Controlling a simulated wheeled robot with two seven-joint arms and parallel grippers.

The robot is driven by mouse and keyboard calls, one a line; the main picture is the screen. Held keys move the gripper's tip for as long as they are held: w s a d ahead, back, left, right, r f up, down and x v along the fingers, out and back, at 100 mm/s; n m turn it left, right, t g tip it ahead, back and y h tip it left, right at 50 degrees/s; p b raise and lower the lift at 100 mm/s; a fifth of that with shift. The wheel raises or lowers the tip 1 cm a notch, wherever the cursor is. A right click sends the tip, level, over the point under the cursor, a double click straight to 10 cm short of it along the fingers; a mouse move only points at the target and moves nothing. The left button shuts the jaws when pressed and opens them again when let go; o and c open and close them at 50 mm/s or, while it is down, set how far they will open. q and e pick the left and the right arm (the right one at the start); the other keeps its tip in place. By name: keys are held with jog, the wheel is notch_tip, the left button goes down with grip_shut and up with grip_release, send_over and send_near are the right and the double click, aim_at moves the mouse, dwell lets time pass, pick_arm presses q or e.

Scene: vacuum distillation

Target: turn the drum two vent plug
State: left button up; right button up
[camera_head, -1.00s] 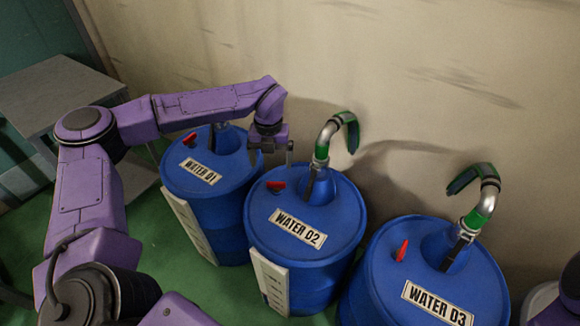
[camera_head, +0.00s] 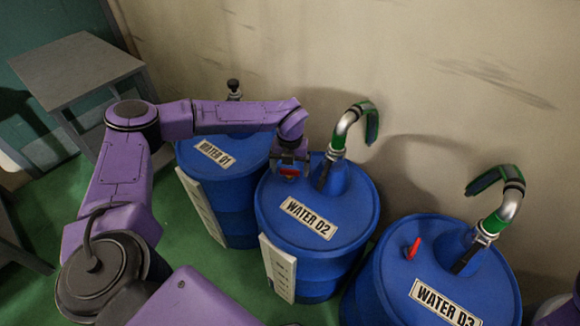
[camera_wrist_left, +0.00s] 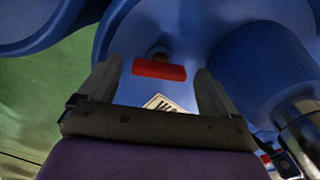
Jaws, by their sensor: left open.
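The drum labelled WATER 02 (camera_head: 345,218) stands in the middle of the head view, a blue drum with a white label. Its vent plug (camera_head: 290,173) is a small red bar handle on the lid, mostly covered by my gripper in the head view. My left gripper (camera_head: 290,171) is directly over the plug and points down. In the left wrist view the red plug (camera_wrist_left: 158,69) lies between the two spread fingers, crosswise, with a gap on each side. The gripper is open and holds nothing. My right gripper is out of view.
A silver and green curved pipe (camera_head: 341,132) rises from drum two, right of my gripper. Drum WATER 01 (camera_head: 238,180) stands left and drum WATER 03 (camera_head: 400,290) right, with its own red plug (camera_head: 413,248). A grey table (camera_head: 75,68) stands at upper left.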

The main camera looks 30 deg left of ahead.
pick_arm(q)
jog(key=c, duration=1.1)
jog(key=shift+o, duration=0.2)
